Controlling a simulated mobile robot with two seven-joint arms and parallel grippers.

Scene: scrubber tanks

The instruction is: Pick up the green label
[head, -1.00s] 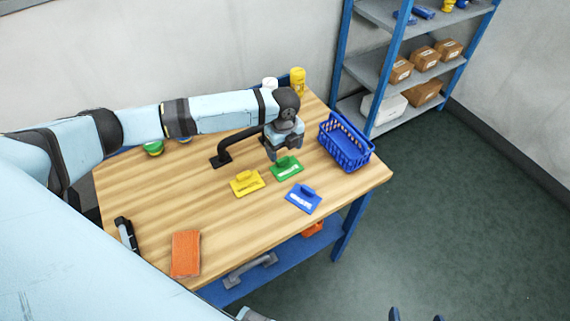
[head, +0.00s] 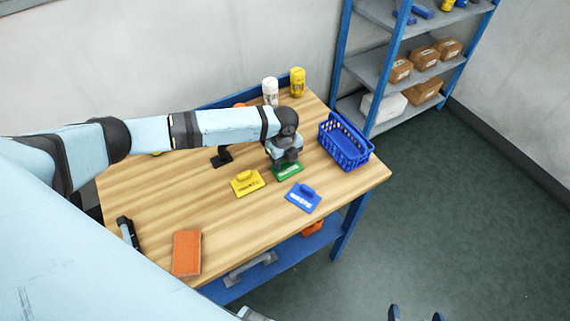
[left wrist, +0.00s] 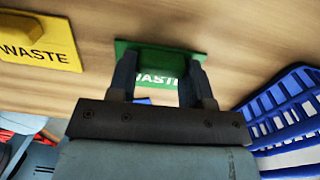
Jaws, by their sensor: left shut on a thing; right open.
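The green label (head: 289,173) is a flat plate with white lettering, near the right part of the wooden table. My left gripper (head: 286,160) is above it, pointing down, and shut on its raised grip. In the left wrist view the green label (left wrist: 160,47) shows between and beyond the two fingers of my left gripper (left wrist: 160,78); part of its lettering is hidden. The label appears to be at the table top; I cannot tell if there is a gap under it. My right gripper (head: 416,315) is open and empty at the bottom edge, away from the table.
A yellow label (head: 246,183) lies left of the green one, a blue label (head: 303,198) in front. A blue basket (head: 345,142) stands to the right. Bottles (head: 297,83) stand at the back. An orange block (head: 186,252) lies front left. The middle left of the table (head: 160,200) is clear.

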